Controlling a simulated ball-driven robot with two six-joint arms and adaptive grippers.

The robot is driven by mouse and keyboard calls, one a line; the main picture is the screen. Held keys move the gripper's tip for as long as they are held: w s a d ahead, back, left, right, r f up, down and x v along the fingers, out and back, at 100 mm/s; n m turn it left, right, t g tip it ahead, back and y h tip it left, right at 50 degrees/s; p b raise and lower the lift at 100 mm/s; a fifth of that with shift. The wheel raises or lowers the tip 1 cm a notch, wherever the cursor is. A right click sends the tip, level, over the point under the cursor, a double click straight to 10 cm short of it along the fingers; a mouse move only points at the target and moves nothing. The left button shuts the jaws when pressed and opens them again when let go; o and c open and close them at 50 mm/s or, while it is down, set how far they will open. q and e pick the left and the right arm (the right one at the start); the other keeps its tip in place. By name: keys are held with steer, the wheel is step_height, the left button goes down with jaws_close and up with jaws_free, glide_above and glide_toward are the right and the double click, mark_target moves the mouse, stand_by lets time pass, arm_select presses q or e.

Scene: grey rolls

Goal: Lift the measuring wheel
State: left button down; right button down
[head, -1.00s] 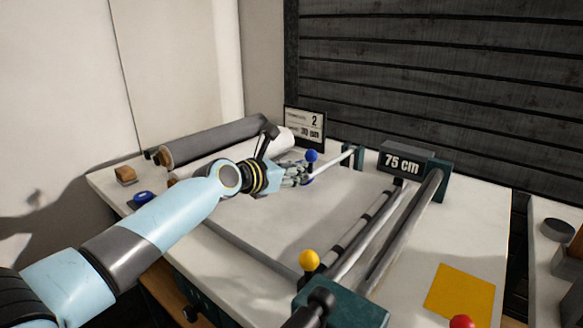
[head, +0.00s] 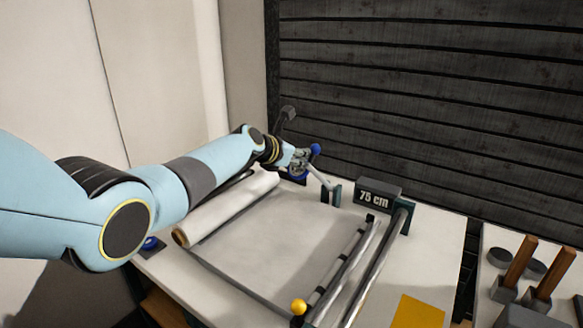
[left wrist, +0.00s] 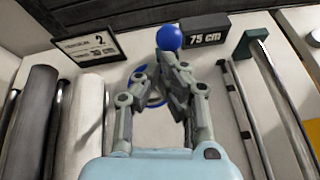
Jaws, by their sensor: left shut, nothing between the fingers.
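The measuring wheel shows as a blue ring (head: 297,174) on a pale lever, with a blue ball knob (head: 315,149) near it. The lever slopes up to the left from its dark green bracket (head: 331,195). My left gripper (head: 303,157) is shut and empty, right beside the knob and partly covering the wheel. In the left wrist view the blue ball knob (left wrist: 168,38) sits just past my left fingertips (left wrist: 172,64), and parts of the blue ring show behind the fingers. Whether the fingers touch the knob cannot be told. My right gripper is not in view.
A white roll (head: 225,209) lies left of the flat sheet. A "75 cm" display (head: 378,194) stands right of the wheel, beside long metal bars with a yellow knob (head: 298,307). A small sign (left wrist: 90,48) stands behind. A slatted dark wall closes the back.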

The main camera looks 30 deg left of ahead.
arm_select(q)
steer(key=shift+w+d+r, duration=0.2)
steer(key=shift+w+r, duration=0.5)
steer(key=shift+w, duration=0.25)
steer(key=shift+w+d+r, duration=0.2)
steer(key=shift+w+r, duration=0.45)
steer(key=shift+w, duration=0.25)
steer(key=shift+r, duration=0.1)
